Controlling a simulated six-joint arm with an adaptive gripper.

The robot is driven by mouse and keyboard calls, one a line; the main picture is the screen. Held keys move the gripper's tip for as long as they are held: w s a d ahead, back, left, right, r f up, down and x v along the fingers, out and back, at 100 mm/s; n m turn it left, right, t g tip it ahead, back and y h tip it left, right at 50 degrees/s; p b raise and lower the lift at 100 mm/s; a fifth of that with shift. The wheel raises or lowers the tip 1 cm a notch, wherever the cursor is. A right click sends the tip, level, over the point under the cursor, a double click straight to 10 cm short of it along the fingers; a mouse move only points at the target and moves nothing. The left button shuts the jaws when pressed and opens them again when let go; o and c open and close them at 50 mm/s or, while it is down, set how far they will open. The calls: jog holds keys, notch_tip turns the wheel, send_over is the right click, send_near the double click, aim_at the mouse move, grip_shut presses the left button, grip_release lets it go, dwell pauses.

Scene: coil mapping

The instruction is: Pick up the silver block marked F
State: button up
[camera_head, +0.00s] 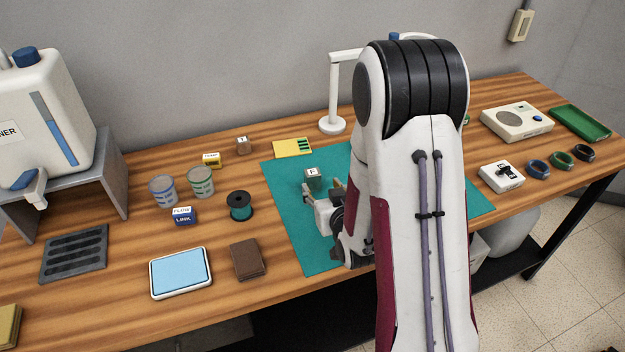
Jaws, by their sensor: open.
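A small silver block (313,178) with a dark mark on its light top sits on the teal mat (312,248); the letter is too small to read surely. My gripper (322,194) is open at the mat, close to the front of the block on the mat. The near finger shows left of my arm; the arm hides much of the gripper and the right part of the mat. I cannot tell whether the fingers touch the block.
A yellow card (292,148) and a white lamp base (332,125) are behind. The mat's front left is clear.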

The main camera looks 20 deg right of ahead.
aim_at(314, 181)
jog(key=shift+x, duration=1.3)
jog(key=shift+w+a+f, duration=0.15)
jog(key=shift+w+f, duration=0.15)
jog(key=shift+w, duration=0.5)
jog(key=shift+w+a+f, duration=0.1)
jog(key=shift+w+f, duration=0.25)
jog(key=shift+w, duration=0.4)
jog(key=shift+x, duration=0.95)
grip_shut()
